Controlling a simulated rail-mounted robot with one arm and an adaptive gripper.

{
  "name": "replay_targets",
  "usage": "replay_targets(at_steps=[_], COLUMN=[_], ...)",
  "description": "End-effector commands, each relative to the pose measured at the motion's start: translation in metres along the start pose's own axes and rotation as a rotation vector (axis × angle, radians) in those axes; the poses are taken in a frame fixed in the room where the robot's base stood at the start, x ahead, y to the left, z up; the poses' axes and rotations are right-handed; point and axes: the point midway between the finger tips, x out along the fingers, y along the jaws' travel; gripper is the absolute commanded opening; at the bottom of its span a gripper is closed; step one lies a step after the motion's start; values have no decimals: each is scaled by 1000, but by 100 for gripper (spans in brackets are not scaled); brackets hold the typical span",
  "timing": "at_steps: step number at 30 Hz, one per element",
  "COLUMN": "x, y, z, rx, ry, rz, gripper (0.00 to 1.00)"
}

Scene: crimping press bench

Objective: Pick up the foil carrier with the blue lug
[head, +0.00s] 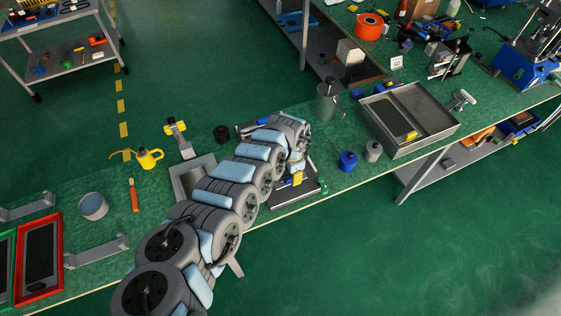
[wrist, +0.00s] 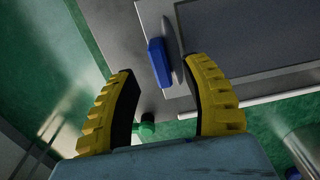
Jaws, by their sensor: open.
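The foil carrier (wrist: 245,45) shows in the wrist view as a flat dark grey panel with a paler border, running off the top and right edges. Its blue lug (wrist: 158,63) stands at the panel's left side, ahead of and between my fingertips. My gripper (wrist: 157,70) is open, with yellow fingers and black pads, and nothing is held. I cannot tell whether a finger touches the lug. In the head view my gripper (head: 297,179) is low over a grey fixture (head: 308,190) at the bench's front edge. My arm hides most of the carrier there.
Blue and grey bottles (head: 348,161) and a large grey tray (head: 407,118) stand to the right. A metal canister (head: 327,102) stands behind. A yellow oil can (head: 149,158) is to the left.

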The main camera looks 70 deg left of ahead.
Motion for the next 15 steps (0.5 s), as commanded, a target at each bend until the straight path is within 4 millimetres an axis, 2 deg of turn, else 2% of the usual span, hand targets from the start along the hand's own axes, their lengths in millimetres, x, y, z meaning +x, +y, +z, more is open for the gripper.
replay_targets(at_steps=[6, 15], x=[23, 27], y=[0, -1], z=[0, 2], rx=[0, 0], ry=[0, -1], rz=[1, 0], gripper=[48, 48])
